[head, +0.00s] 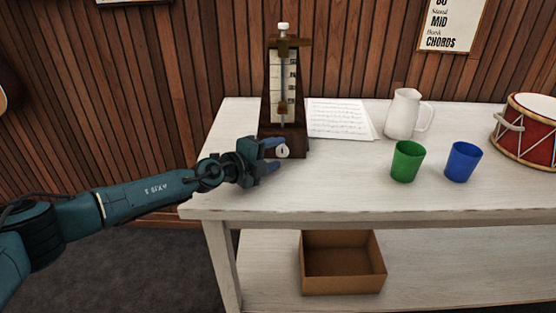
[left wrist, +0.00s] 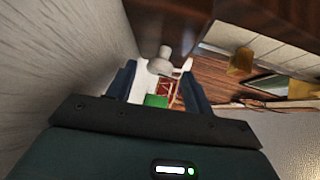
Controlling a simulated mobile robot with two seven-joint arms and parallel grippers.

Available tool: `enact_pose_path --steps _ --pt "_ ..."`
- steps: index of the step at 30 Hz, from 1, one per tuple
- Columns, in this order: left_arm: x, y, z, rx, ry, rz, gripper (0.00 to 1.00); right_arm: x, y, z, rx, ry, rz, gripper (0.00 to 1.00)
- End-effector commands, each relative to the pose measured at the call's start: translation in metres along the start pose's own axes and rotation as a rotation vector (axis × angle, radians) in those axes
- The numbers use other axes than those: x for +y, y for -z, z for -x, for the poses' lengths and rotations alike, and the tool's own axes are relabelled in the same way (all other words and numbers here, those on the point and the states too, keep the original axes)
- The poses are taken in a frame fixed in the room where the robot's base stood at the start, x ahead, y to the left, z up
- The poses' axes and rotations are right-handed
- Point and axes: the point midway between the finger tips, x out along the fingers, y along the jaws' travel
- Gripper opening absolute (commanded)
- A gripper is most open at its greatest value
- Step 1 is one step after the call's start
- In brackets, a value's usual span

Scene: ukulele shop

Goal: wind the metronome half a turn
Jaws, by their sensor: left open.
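The dark wooden metronome (head: 284,85) stands upright at the back left of the white table, its pendulum and scale facing me. A pale round winding knob (head: 283,152) sits low on its base. My left gripper (head: 277,155) is open at the knob, one blue finger above it and one below in the head view. In the left wrist view the knob (left wrist: 164,62) shows between the fingertips of the gripper (left wrist: 160,82), with a gap visible on each side. The metronome's wooden body (left wrist: 270,18) is at the upper right there. My right gripper is not in view.
Sheet music (head: 340,119) lies right of the metronome on the white table (head: 330,190). Farther right are a white pitcher (head: 405,113), a green cup (head: 407,162), a blue cup (head: 462,162) and a red drum (head: 527,132). An open box (head: 343,285) sits on the lower shelf.

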Motion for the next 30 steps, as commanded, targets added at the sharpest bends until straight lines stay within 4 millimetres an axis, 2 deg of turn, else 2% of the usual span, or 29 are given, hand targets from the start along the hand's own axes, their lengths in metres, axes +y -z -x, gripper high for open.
enact_pose_path --steps 1,6,15,30 --pt "0.004 0.000 -0.008 -0.001 0.002 -0.001 0.52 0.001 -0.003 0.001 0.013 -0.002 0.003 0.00" --pt "0.001 0.000 -0.018 -0.001 0.000 0.002 0.52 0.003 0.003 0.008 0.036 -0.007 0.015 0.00" --pt "0.000 0.000 -0.018 -0.001 0.000 0.001 0.51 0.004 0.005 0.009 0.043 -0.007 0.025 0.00" --pt "0.000 0.000 -0.018 -0.001 0.000 0.001 0.10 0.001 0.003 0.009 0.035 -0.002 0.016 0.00"
